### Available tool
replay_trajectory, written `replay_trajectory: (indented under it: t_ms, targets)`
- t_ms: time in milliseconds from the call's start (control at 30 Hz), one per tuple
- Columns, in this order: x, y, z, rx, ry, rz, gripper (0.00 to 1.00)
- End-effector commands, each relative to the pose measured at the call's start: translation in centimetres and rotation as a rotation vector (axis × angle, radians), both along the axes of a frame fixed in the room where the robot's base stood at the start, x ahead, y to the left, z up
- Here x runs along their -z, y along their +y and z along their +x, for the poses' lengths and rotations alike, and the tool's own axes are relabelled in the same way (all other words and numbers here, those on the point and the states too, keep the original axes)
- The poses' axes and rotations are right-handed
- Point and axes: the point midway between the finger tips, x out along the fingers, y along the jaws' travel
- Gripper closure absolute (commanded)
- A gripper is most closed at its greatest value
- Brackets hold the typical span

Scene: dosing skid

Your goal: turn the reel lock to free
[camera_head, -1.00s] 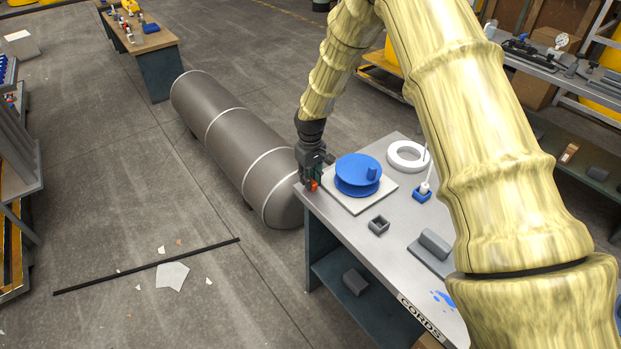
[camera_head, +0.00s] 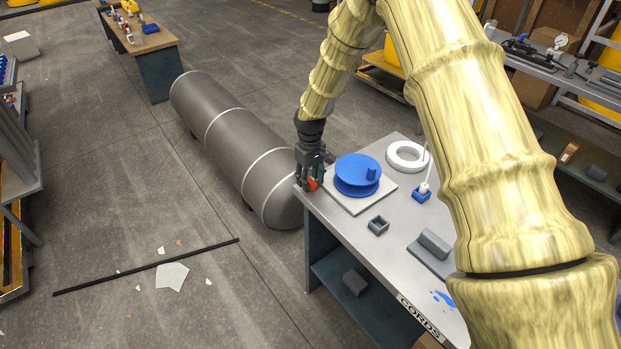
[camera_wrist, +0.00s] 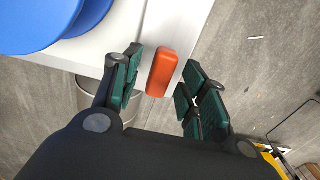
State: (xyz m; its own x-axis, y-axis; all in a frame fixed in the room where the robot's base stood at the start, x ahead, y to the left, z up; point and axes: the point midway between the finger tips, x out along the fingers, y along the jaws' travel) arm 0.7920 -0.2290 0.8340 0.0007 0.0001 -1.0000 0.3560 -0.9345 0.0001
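The reel lock is a small orange lever (camera_wrist: 161,72) at the edge of the pale base plate (camera_head: 356,203) under the blue reel (camera_head: 357,172). In the head view the orange lever (camera_head: 312,184) is partly hidden by my gripper (camera_head: 312,176). In the wrist view my gripper (camera_wrist: 162,78) is open, with one green-padded finger on each side of the lever. Narrow gaps show between the lever and both fingers. The blue reel also shows at the top left of the wrist view (camera_wrist: 30,25).
The grey bench (camera_head: 392,244) holds a white ring (camera_head: 392,157), a small grey square holder (camera_head: 378,226), a blue holder (camera_head: 421,195) and a grey block (camera_head: 434,243). A large grey tank (camera_head: 232,140) lies close to the bench's left side.

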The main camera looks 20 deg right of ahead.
Motion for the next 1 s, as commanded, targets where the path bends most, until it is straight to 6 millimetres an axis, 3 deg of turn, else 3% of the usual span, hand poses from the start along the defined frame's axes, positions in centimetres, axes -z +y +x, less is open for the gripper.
replay_trajectory:
  t_ms: [267, 700, 1000]
  targets:
    - [-1.2, 0.0, 0.0, 0.0, -0.001, 0.0, 0.57]
    - [-8.7, 0.0, 0.1, 0.001, -0.002, 0.001, 0.57]
    - [-11.6, -0.1, 0.0, 0.0, 0.0, 0.0, 0.57]
